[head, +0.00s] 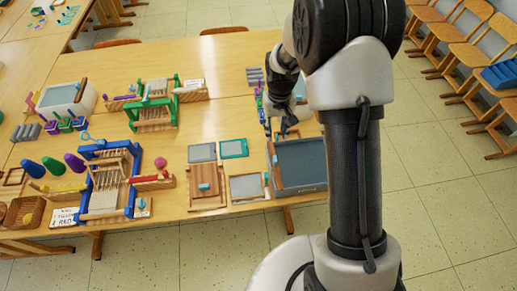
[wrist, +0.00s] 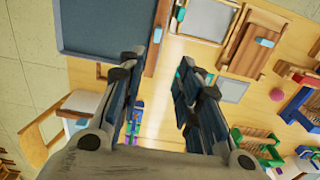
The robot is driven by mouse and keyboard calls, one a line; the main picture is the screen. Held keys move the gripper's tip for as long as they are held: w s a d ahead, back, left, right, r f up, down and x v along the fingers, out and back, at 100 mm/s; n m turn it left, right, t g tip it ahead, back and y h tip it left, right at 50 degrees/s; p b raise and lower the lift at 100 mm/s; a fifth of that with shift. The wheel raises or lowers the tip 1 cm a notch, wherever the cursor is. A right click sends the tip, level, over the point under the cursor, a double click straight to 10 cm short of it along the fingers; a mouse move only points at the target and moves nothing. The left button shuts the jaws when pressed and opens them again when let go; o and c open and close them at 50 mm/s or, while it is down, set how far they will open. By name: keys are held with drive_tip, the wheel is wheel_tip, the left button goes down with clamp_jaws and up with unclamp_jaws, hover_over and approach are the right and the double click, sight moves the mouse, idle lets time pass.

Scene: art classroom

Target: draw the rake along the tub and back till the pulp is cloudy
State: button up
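The tub (head: 303,189) is a grey-blue rectangular vat near the right end of the table. Its flat grey content also shows at the top left of the wrist view (wrist: 105,27). A narrow wooden piece (wrist: 163,14) with a light blue part (wrist: 149,70) lies along the tub's side; it may be the rake, but I cannot tell for sure. My gripper (head: 281,133) is above the tub's far left corner. In the wrist view its fingers (wrist: 160,82) are wide apart, with nothing between them. Part of the tub's right side is hidden behind my arm in the head view.
Left of the tub lie a wooden frame with a blue block (head: 206,188), a grey screen (head: 246,187) and a teal-edged screen (head: 234,148). A blue loom (head: 130,190) and a green loom (head: 176,94) stand further left. Chairs (head: 462,55) line the right wall.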

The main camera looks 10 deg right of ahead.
sight(275, 158)
drive_tip(key=f, duration=0.5)
drive_tip(key=f+b, duration=0.1)
drive_tip(key=f, duration=0.5)
drive_tip(key=f+b, duration=0.1)
drive_tip(key=f, duration=0.5)
drive_tip(key=shift+s+d, duration=0.1)
drive_tip(key=shift+d, duration=0.2)
drive_tip(key=shift+c, duration=0.2)
clamp_jaws()
